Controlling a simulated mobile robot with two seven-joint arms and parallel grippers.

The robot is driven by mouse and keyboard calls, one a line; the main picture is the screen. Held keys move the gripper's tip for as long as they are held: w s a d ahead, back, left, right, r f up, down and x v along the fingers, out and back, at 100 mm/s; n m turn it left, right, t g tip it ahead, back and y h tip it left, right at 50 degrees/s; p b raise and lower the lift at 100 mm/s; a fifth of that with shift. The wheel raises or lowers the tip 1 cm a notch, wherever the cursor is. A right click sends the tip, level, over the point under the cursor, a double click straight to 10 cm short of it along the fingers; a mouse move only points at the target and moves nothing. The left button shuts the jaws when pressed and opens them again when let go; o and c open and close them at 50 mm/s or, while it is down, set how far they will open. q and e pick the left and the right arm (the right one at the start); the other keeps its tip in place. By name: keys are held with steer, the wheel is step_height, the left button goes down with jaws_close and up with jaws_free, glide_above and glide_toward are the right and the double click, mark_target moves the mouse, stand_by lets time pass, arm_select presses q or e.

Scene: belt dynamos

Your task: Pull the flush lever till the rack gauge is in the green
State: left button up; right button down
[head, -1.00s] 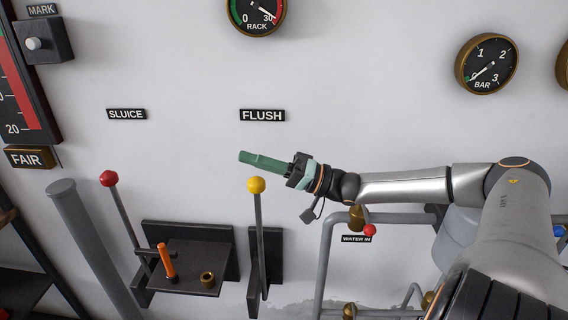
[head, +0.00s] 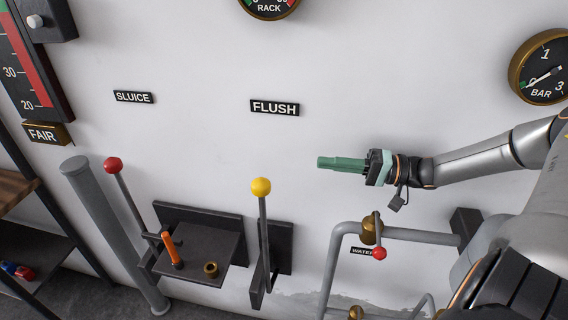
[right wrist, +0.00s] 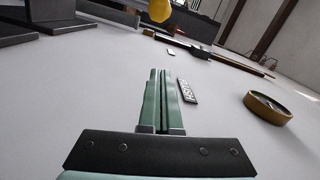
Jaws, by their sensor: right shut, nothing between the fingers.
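The flush lever (head: 264,232) has a yellow ball knob (head: 261,187) and stands upright in a dark bracket under the FLUSH plate (head: 275,108). Its knob also shows at the top of the right wrist view (right wrist: 160,9). The rack gauge (head: 269,8) is cut off by the top edge of the head view, so its needle cannot be read. My right gripper (head: 322,163), with green fingers, is shut and empty, to the right of the knob and a little higher, apart from it. It also shows in the right wrist view (right wrist: 160,76). My left gripper is out of view.
The red-knobbed sluice lever (head: 126,200) stands to the left, beside a dark shelf with an orange peg (head: 172,250). Grey pipes (head: 335,260) with a red-knobbed valve (head: 379,253) run below my right gripper. The wall between gripper and yellow knob is clear.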

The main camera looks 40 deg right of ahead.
steer(key=shift+s+d+f+g, duration=0.15)
steer(key=shift+d+f+g, duration=0.05)
steer(key=shift+d+g, duration=0.1)
steer(key=shift+a, duration=0.1)
steer(key=w+a+b, duration=0.2)
steer(key=w+a, duration=0.3)
steer(key=a, duration=0.5)
steer(key=shift+w+a+f+b, duration=0.15)
steer(key=shift+f+b, duration=0.2)
steer(key=shift+f, duration=0.1)
stand_by(0.3)
